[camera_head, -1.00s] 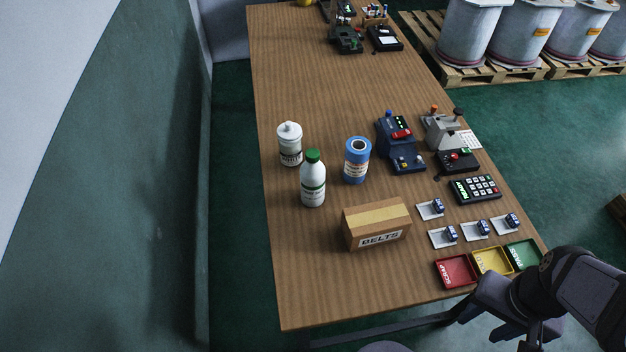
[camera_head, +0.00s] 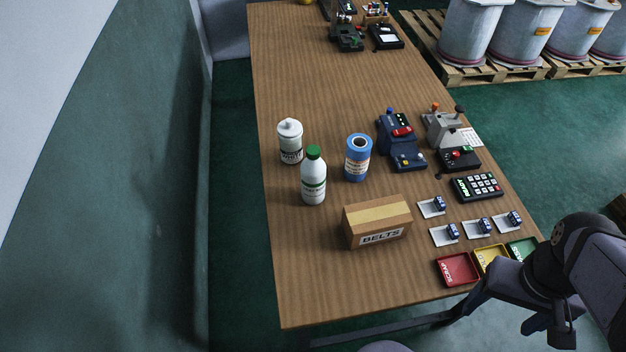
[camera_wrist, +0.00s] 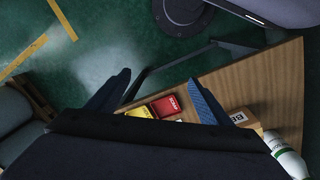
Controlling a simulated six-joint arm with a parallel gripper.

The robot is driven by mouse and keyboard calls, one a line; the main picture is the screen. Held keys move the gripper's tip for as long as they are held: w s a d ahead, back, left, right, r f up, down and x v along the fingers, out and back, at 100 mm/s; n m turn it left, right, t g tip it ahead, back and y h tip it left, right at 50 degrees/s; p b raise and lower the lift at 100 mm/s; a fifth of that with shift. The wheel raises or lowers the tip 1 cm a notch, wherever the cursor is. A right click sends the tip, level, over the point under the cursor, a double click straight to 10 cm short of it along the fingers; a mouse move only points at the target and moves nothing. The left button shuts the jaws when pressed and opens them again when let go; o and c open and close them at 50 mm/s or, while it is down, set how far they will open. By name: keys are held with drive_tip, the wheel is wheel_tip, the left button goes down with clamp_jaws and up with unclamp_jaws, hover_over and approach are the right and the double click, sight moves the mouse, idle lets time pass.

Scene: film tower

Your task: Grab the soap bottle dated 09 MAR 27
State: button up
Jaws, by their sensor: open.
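A white bottle with a green cap (camera_head: 313,178) stands upright left of the table's middle, and its white body with a green label also shows at the right edge of the wrist view (camera_wrist: 284,153). A second white bottle with a white cap (camera_head: 290,143) stands behind it to the left. No date is readable on either label, so I cannot tell which carries 09 MAR 27. My gripper (camera_head: 518,316) is open and empty beyond the table's front right corner, well away from both bottles. Its two spread fingers show in the wrist view (camera_wrist: 160,82).
A blue cylinder (camera_head: 357,158) stands right of the green-capped bottle. A BELTS carton (camera_head: 377,222) stands in front. Red (camera_head: 457,269), yellow and green trays lie near my gripper. Devices and a keypad (camera_head: 477,187) line the right side. The table's left front is clear.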

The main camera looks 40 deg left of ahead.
drive_tip(key=w+a+f+n+t+h+b, duration=0.2)
drive_tip(key=w+a+n+t+h+b, duration=0.15)
drive_tip(key=w+n, duration=0.35)
drive_tip(key=w+a+f+n+t+h+b, duration=0.2)
drive_tip(key=w+n+b, duration=0.35)
drive_tip(key=n, duration=0.25)
drive_tip(key=w+a+r+n+t+b, duration=0.1)
drive_tip(key=w+a+n+t+b, duration=0.1)
drive_tip(key=w+a+n+t, duration=0.5)
wheel_tip(320, 180, up, 3)
drive_tip(key=n+t+y+b, duration=0.5)
drive_tip(key=n+y+b, duration=0.2)
drive_tip(key=n+y, duration=0.75)
hover_over(310, 180)
drive_tip(key=n+h, duration=0.2)
drive_tip(key=shift+m+g, duration=0.25)
drive_tip(key=shift+m, duration=0.1)
wheel_tip(310, 180, down, 10)
drive_tip(key=shift+f+p, duration=0.15)
drive_tip(key=shift+p, duration=0.15)
drive_tip(key=shift+p+x, duration=0.7)
drive_tip(key=shift+x, duration=2.9)
